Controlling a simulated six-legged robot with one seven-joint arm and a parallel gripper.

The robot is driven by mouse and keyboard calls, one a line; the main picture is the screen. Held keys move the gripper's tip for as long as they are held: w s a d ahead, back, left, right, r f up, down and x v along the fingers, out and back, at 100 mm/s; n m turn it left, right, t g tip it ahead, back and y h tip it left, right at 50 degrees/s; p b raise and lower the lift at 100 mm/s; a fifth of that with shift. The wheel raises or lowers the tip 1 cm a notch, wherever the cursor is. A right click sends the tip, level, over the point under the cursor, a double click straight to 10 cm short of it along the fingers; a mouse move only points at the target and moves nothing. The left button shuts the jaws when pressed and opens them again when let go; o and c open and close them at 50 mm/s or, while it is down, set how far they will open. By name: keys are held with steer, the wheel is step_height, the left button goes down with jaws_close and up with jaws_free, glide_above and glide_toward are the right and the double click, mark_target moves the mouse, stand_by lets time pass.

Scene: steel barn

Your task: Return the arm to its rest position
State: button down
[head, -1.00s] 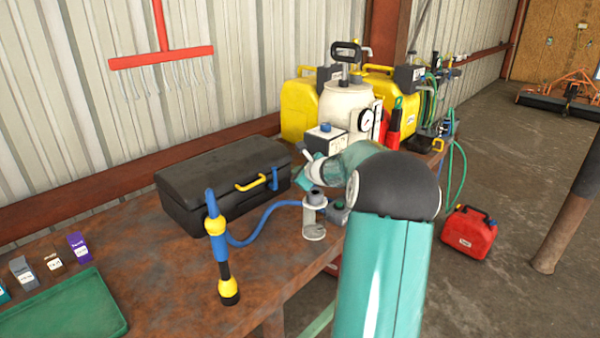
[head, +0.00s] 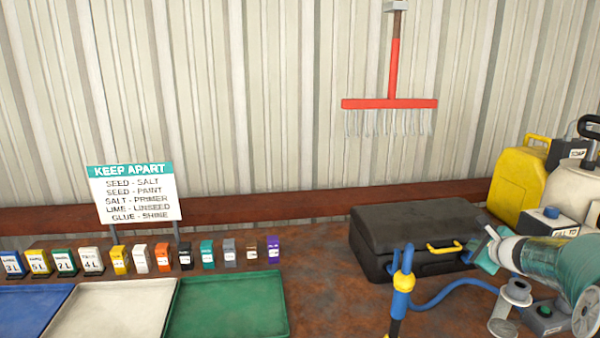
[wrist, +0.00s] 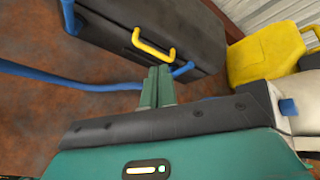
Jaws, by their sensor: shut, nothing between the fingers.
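My arm reaches in from the right edge of the head view, teal and grey, over the right part of the rusty bench. My gripper (head: 484,250) is near the front right of a black case (head: 415,226). In the wrist view my gripper (wrist: 157,88) shows as two green fingers shut together with nothing between them. The fingers point toward the black case (wrist: 165,28) and its yellow handle (wrist: 153,46). I cannot tell whether they touch the case.
A blue hose (head: 456,291) with a yellow-collared fitting (head: 403,281) lies in front of the case. Green (head: 228,325), white and blue trays, small labelled blocks and a sign (head: 134,193) are at left.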

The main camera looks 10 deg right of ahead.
steer(key=s+a+r+n+g+y, duration=0.15)
steer(key=a+n, duration=0.25)
steer(key=a, duration=0.5)
steer(key=s+a+r+n+g+y, duration=0.1)
steer(key=s+a+r+n, duration=0.15)
steer(key=a+n, duration=0.45)
steer(key=s+a+r+n+g+y, duration=0.1)
steer(key=s+a+n, duration=0.15)
steer(key=a, duration=0.85)
steer(key=s+a+f+n+g+h, duration=0.1)
steer(key=s+a+n, duration=0.4)
steer(key=s, duration=0.6)
steer(key=s+a+f+n+g+h, duration=0.1)
steer(key=s+a+f+n+g, duration=0.1)
steer(key=s+a+n, duration=0.4)
steer(key=s+n, duration=0.3)
steer(key=s, duration=0.3)
steer(key=shift+a+f, duration=0.25)
steer(key=shift+f, duration=0.15)
